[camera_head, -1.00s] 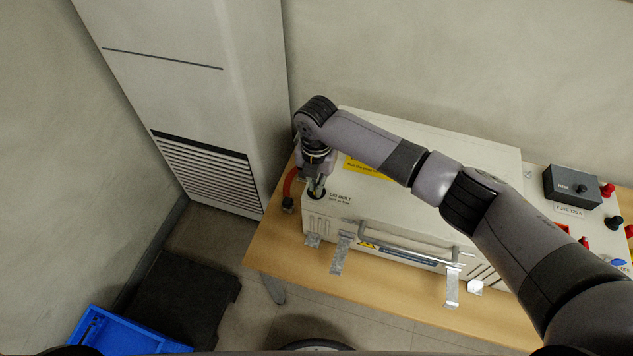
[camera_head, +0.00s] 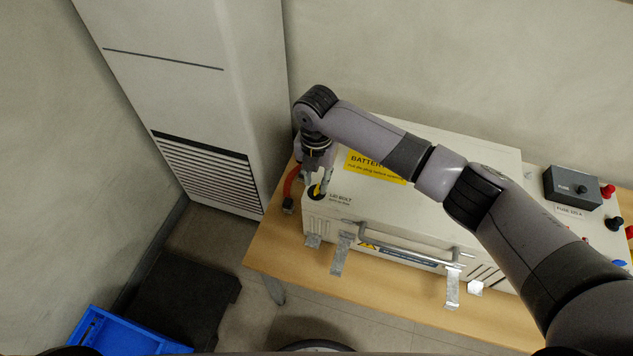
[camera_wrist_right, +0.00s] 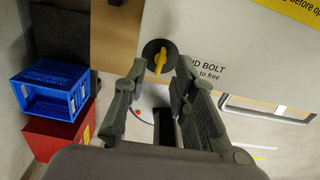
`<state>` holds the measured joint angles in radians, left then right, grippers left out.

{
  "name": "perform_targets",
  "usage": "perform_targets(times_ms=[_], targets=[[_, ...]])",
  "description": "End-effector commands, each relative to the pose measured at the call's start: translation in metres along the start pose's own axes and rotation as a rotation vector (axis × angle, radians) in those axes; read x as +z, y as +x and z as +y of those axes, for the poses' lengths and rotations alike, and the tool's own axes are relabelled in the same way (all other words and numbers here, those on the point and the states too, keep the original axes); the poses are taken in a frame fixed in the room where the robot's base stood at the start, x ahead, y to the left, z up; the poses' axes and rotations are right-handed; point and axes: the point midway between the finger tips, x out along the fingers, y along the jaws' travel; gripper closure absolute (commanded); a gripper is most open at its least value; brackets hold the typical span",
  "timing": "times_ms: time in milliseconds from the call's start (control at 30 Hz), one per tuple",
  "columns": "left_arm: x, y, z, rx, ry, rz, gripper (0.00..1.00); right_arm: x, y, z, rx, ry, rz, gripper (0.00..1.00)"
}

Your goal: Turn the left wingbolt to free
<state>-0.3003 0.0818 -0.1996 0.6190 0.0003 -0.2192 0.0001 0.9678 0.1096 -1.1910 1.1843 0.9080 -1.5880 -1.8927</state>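The left wingbolt is a yellow wing on a round black disc at the left front corner of the beige battery box lid (camera_head: 420,205). It shows partly under my right gripper in the head view (camera_head: 316,192) and clearly in the right wrist view (camera_wrist_right: 160,57). My right gripper (camera_head: 322,184) points down just above this corner. In the wrist view its two fingers (camera_wrist_right: 161,75) are apart, one on each side of the bolt's line, with nothing held between them. The wing lies just beyond the fingertips. My left gripper is out of view.
A "LID BOLT" label (camera_head: 340,197) is beside the bolt. A handle (camera_head: 410,246) and metal latches (camera_head: 341,256) are on the box front. A red cable (camera_head: 290,187) is at its left. A tall cabinet (camera_head: 205,100) stands close left; a blue crate (camera_head: 120,335) is below.

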Motion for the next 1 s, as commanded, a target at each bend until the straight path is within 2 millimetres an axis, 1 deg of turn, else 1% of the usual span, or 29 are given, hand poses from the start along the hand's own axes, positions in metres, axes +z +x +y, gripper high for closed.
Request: perform_targets(times_ms=[33,200,300,400,500,600,1000], targets=[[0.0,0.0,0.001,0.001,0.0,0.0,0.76,0.001,-0.013,0.0,0.003,-0.001,-0.004,0.75],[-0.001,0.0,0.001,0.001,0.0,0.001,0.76,0.002,-0.05,0.0,0.003,0.0,-0.004,0.75],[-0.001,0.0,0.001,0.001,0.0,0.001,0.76,0.001,-0.068,0.0,0.003,0.0,-0.003,0.75],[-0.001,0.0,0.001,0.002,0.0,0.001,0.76,0.001,-0.082,0.0,0.002,0.0,-0.002,0.75],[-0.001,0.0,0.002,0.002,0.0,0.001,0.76,0.001,-0.09,0.0,0.001,0.0,-0.001,0.75],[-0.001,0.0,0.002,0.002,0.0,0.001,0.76,0.001,-0.094,0.0,0.001,0.001,0.0,0.75],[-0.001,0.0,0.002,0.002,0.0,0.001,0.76,0.0,-0.094,0.0,0.001,0.001,0.0,0.75]])
